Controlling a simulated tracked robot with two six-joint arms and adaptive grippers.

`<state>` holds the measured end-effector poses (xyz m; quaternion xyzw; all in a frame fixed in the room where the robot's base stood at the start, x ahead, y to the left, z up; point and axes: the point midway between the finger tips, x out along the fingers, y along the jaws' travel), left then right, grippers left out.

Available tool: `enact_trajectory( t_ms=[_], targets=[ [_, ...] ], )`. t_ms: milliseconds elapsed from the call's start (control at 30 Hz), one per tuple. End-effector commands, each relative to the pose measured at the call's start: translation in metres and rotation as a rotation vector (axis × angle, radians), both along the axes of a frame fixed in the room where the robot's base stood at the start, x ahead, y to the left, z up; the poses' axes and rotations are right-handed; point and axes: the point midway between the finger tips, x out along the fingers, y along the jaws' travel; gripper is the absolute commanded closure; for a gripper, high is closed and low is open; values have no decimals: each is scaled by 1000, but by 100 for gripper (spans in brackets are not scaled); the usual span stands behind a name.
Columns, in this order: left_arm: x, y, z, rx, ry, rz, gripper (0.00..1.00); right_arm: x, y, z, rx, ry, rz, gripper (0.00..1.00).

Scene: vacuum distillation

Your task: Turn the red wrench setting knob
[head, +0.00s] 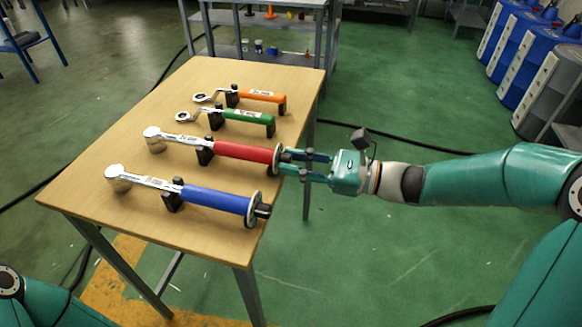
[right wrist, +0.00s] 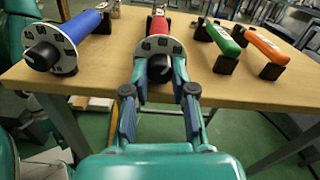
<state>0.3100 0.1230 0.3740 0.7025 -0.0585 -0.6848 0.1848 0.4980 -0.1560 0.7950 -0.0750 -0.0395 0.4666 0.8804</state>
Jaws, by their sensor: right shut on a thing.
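The red wrench (head: 243,152) lies on its black stands on the wooden table, its silver head to the left and its handle end at the table's right edge. In the right wrist view its round silver dial plate and black setting knob (right wrist: 160,68) face me. My right gripper (head: 285,161) comes in from the right at the handle end. In the right wrist view its two fingers (right wrist: 158,90) are on both sides of the knob, shut on it. My left gripper is out of view; only a bit of my left arm shows at the lower left.
The blue wrench (head: 215,198) lies nearest on the table (head: 100,205), with its own dial and knob. The green wrench (head: 243,117) and orange wrench (head: 262,96) lie beyond the red one. A metal shelf (head: 290,58) stands behind; blue drums (head: 520,50) stand at the far right.

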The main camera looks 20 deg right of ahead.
Motion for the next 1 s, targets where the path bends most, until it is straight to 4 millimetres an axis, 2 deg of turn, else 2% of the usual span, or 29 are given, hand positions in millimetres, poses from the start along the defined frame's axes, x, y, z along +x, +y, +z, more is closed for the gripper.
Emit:
enact_trajectory(
  t_ms=[33, 500, 700, 1000],
  targets=[
    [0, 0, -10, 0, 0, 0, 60, 1, -1, -4, -21, -34, -4, 100],
    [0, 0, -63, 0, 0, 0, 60, 0, -1, -5, -236, -353, -4, 100],
    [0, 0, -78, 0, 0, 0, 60, 0, -1, -3, -302, -448, -4, 100],
    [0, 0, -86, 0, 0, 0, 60, 0, -1, -1, -344, -508, -4, 100]
  ],
)
